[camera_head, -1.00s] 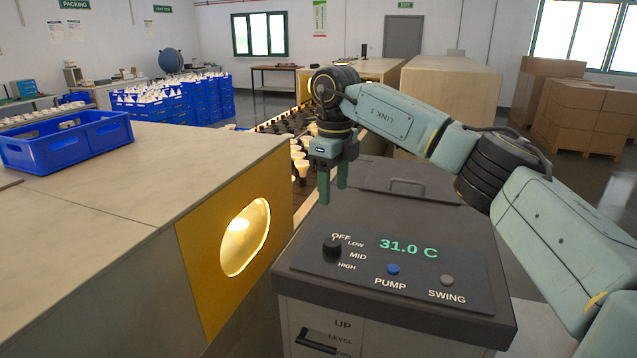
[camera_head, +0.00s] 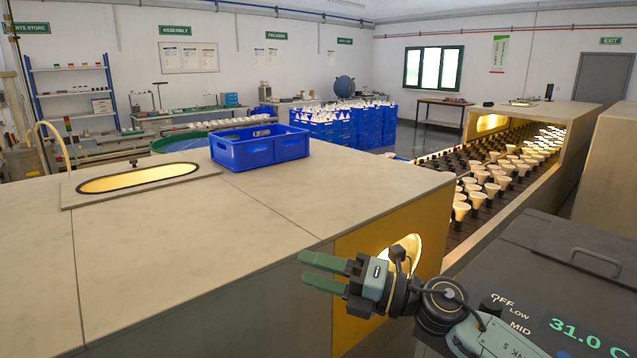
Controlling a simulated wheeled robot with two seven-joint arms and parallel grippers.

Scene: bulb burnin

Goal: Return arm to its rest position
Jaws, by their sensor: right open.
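My right gripper (camera_head: 326,272) is open, with two green fingers pointing left and nothing between them. It is at the lower middle of the head view, in front of the yellow end panel (camera_head: 350,316) of the large beige housing. The arm (camera_head: 490,338) comes in from the lower right, beside the dark control cabinet (camera_head: 520,262). The gripper and wrist partly cover the lit oval opening (camera_head: 408,246) in the yellow panel. My left gripper is out of view.
A blue crate (camera_head: 258,148) stands on the beige housing top, near a glowing oval window (camera_head: 140,177). A conveyor (camera_head: 500,200) with rows of pale bulbs runs into a tunnel (camera_head: 545,125) behind. The cabinet panel shows an OFF/LOW/MID dial (camera_head: 490,306) and 31.0 C.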

